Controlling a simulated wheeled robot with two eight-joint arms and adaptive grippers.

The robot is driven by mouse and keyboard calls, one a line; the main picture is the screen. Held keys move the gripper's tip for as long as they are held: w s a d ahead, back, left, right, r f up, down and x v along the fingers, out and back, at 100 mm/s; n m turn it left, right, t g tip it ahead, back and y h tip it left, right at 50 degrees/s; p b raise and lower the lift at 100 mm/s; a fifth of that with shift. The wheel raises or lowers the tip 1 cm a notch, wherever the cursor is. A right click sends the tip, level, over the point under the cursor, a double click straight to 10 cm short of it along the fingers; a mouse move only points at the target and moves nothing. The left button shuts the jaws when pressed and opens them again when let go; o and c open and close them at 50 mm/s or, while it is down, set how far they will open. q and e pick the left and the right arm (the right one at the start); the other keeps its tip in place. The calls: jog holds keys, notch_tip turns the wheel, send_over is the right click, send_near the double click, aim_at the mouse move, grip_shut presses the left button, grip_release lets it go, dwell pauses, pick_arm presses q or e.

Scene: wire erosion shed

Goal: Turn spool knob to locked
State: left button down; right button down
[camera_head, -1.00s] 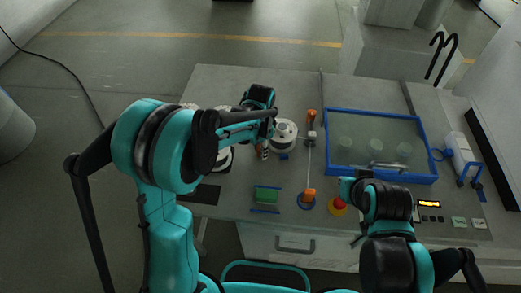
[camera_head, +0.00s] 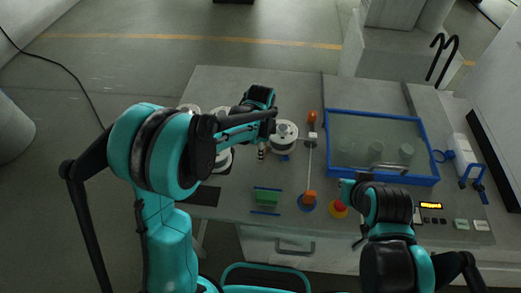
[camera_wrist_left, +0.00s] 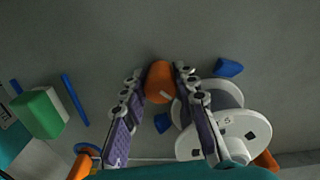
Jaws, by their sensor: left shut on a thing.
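An orange knob (camera_wrist_left: 160,82) with a pale mark sits between the fingertips of my left gripper (camera_wrist_left: 160,75) in the left wrist view. The fingers are shut on it. A white spool (camera_wrist_left: 232,135) stands close beside the right finger. In the head view my left gripper (camera_head: 262,150) points down just left of the white spool (camera_head: 284,134), and hides most of the knob. My right gripper (camera_head: 348,190) is near the red button (camera_head: 338,207); its fingers are too small and covered to read.
A blue-framed clear-topped tank (camera_head: 380,118) takes up the right of the bench. A green block (camera_head: 266,196) lies at the front, and an orange fitting on a blue ring (camera_head: 308,198) stands right of it. More white reels lie behind my left arm.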

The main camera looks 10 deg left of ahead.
pick_arm(q)
jog(key=c, duration=1.2)
grip_release()
jog(key=shift+o, duration=0.2)
notch_tip(320, 180, up, 12)
jog(key=s+a+f+n+t+b, duration=0.1)
jog(key=s+a+n+t+b, duration=0.1)
jog(key=s+a+n, duration=0.3)
jog(key=s+a+f+n+t+b, duration=0.2)
jog(key=s+a+n+t, duration=0.3)
jog(key=s+n, duration=0.6)
jog(key=shift+s+a, duration=0.55)
jog(key=shift+s, duration=0.05)
